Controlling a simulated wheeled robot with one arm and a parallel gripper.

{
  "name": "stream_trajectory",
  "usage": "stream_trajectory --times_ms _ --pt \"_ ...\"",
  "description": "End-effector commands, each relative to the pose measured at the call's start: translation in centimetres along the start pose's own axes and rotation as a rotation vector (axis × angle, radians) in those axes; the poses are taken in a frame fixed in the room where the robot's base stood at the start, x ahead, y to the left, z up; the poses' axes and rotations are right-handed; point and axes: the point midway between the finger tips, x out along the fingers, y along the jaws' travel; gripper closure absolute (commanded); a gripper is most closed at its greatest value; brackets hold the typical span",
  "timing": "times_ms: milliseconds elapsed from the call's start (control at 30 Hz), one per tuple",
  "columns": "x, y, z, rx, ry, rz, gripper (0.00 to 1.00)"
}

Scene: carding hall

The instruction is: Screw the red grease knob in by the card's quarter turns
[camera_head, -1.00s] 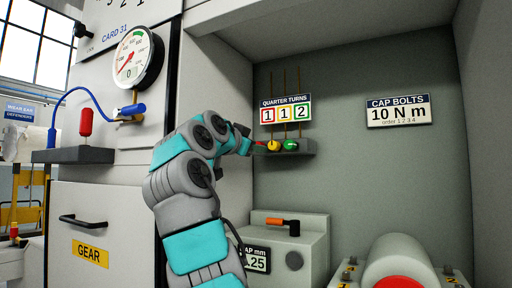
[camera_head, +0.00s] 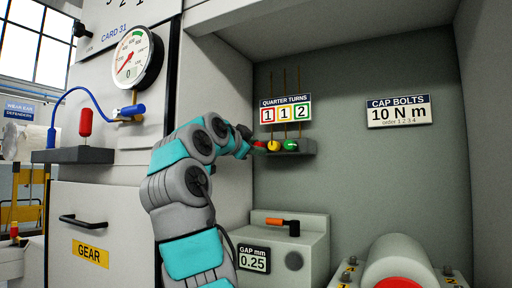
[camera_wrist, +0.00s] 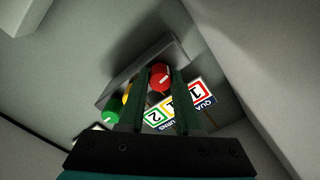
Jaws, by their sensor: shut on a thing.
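The red grease knob (camera_wrist: 160,77) sits between the two fingers of my gripper (camera_wrist: 160,82) in the wrist view, and the gripper is shut on it. In the head view the red knob (camera_head: 260,144) shows at the left end of a small grey block, with my gripper (camera_head: 251,144) reaching it from the left. Beside it on the block are a yellow knob (camera_head: 273,146) and a green knob (camera_head: 290,146). The card (camera_head: 286,108) above reads QUARTER TURNS, with 1 framed red, 1 yellow and 2 green. How deep the red knob sits is not visible.
The grey block (camera_head: 304,148) projects from the alcove's back wall, close to the left side wall. Thin brass lines rise above it. A grey box with an orange-handled lever (camera_head: 282,222) stands below.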

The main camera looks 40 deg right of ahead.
Motion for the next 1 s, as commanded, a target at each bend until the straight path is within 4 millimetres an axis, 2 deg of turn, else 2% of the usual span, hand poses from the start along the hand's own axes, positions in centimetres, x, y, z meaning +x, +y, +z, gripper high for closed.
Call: stream_trajectory --times_ms 67,100,333,733,867,1000 --pt "0.0 0.0 -0.1 0.000 0.001 0.001 1.00" --pt "0.0 0.0 0.0 0.000 0.001 0.001 0.63" --pt "0.0 0.0 0.0 0.000 0.001 0.000 0.37" --pt "-0.6 0.0 0.0 0.000 0.000 -0.001 0.37" --pt "-2.0 0.0 0.1 0.000 0.000 -0.003 0.37" --pt "-4.3 0.1 0.2 -0.001 0.001 -0.003 0.37"
